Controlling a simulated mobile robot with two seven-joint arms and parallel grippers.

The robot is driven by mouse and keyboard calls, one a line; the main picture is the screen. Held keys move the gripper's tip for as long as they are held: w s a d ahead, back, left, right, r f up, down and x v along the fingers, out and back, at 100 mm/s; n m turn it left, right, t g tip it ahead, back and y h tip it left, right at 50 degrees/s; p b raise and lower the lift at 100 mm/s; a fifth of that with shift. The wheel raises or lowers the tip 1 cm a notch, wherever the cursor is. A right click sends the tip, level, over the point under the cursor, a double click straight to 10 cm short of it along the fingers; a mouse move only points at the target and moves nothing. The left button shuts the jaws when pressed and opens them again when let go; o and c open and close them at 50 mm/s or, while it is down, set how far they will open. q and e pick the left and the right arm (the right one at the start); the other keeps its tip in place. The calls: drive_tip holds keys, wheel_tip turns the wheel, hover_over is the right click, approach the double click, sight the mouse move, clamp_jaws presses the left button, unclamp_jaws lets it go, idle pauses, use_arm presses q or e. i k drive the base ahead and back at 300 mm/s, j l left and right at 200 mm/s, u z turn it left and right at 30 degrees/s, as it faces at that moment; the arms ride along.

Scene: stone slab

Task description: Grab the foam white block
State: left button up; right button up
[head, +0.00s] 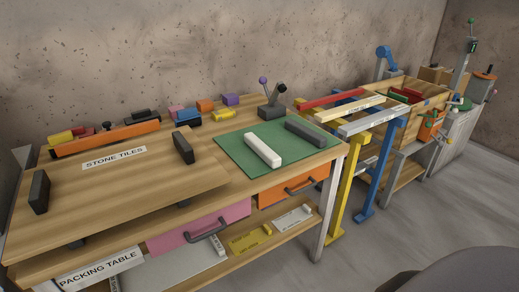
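The white block (262,150) is a long bar. It lies on the green mat (232,155), on the right part of the wooden table (100,243). A dark grey block (305,133) of similar shape lies on the same mat, to the right of the white block and apart from it. Nothing covers the white block from above. Neither of my grippers is in view.
A raised board labelled STONE TILES (114,158) with dark upright end pieces fills the table's left. A black holder (272,111) with upright sticks stands behind the mat. Coloured blocks line the back. A pink drawer (195,229) and an orange drawer (292,186) are below.

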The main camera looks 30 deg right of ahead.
sight(271, 158)
drive_tip(key=i+l, duration=0.1)
drive_tip(key=l, duration=0.8)
drive_tip(key=i+l, duration=0.1)
drive_tip(key=l, duration=0.8)
drive_tip(key=i+l+u, duration=0.1)
drive_tip(key=l, duration=0.8)
drive_tip(key=i+l, duration=0.1)
drive_tip(key=l, duration=0.85)
